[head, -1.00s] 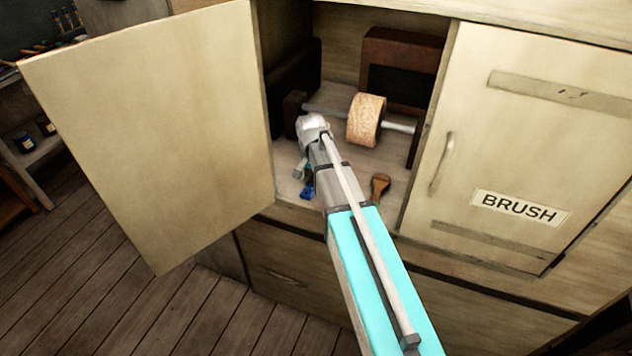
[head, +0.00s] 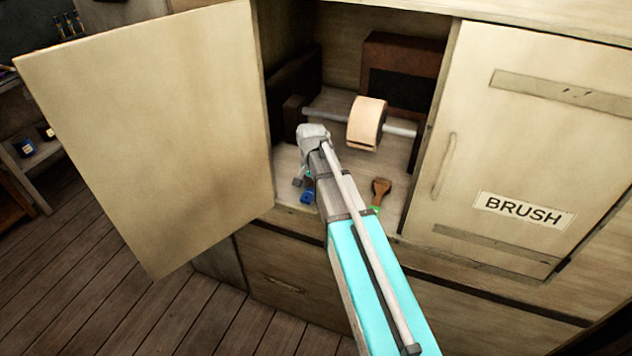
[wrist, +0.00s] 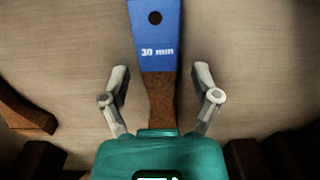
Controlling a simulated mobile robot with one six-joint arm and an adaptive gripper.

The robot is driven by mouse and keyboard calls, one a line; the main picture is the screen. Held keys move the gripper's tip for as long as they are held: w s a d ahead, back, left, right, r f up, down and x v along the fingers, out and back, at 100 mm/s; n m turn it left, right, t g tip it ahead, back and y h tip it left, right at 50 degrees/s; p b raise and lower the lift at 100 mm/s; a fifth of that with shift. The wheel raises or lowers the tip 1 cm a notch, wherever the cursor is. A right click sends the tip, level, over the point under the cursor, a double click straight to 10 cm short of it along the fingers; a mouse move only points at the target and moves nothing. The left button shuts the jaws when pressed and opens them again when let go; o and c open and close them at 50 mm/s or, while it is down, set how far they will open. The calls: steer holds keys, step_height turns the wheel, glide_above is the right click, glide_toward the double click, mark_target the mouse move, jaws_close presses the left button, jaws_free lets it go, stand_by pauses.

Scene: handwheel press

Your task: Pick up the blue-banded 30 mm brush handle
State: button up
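The blue-banded 30 mm brush handle (wrist: 154,28) lies on the cabinet floor in the wrist view. Its blue end with a dark hole and the "30 mm" print points up the picture, and its brown part runs down between my fingers. My gripper (wrist: 161,75) is open, with one finger on each side of the handle and visible gaps between. In the head view the blue end (head: 308,196) shows just below my gripper (head: 302,178); the rest of the handle is hidden by my arm.
Another brown handle with a green end (head: 380,190) lies to the right, partly behind my arm. A roll on a bar (head: 367,122) is above. The left cabinet door (head: 150,140) stands open; the BRUSH door (head: 530,150) is at the right.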

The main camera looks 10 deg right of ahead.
jaws_close()
steer(key=shift+r, duration=0.15)
step_height(320, 180, up, 2)
steer(key=shift+r+p, duration=0.1)
steer(key=shift+p, duration=1.1)
steer(key=s+r+p, duration=1)
steer(key=s, duration=0.4)
steer(key=shift+r+p, duration=0.25)
steer(key=shift+p, duration=0.05)
steer(key=shift+s+a, duration=0.1)
steer(key=shift+s, duration=0.05)
